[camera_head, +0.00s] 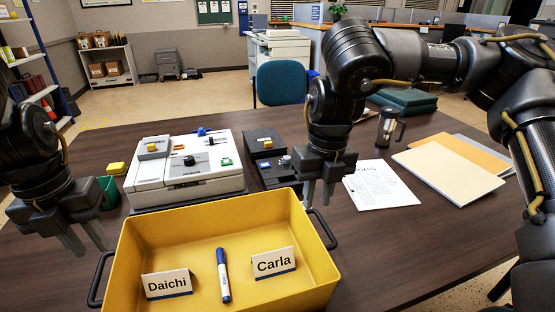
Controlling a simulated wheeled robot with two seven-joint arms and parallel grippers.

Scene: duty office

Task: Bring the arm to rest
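My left gripper (90,246) hangs at the left, just left of the yellow tray's far-left corner. Its two fingers are apart with nothing between them. My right gripper (318,196) points down near the far-right corner of the tray. Its fingers are apart and empty. The yellow tray (190,222) stands at the front of the dark table. In it lie a blue-and-white marker (223,275), a Daichi name card (166,284) on the left and a Carla name card (273,263) on the right.
Behind the tray stand a white device (215,177) and a black box (264,147). A green cup (109,192) and yellow block (117,168) are at left. Papers (378,187), folders (450,172) and a lantern-like object (386,127) lie right. The table's right front is clear.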

